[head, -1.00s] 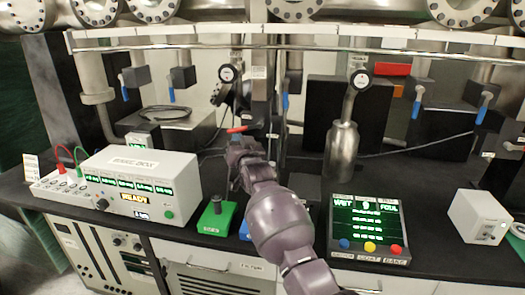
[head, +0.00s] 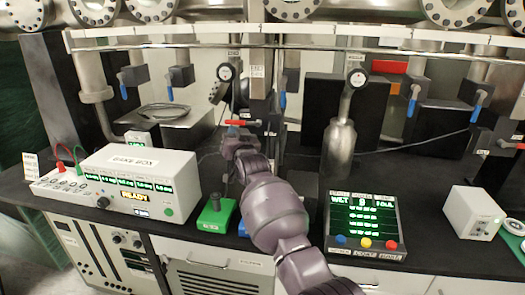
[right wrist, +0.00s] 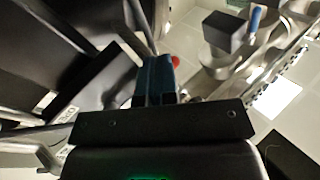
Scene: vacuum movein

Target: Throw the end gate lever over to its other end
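A short red lever (head: 242,122) sits low on the pipework behind the bench, left of centre in the head view. It lies roughly level. I take it to be the end gate lever; its label is too small to read. My right gripper (head: 238,134) is just in front of and below it, and the wrist hides the fingertips there. In the right wrist view the teal fingers (right wrist: 154,79) are side by side with no clear gap. A red tip (right wrist: 175,61) shows just right of them; contact is unclear. My left gripper is out of view.
Blue-handled valves (head: 415,100) hang along the rail. A metal cylinder (head: 340,150) stands right of my arm. A white console (head: 140,180), a green button box (head: 216,215) and a display panel (head: 365,225) stand on the bench.

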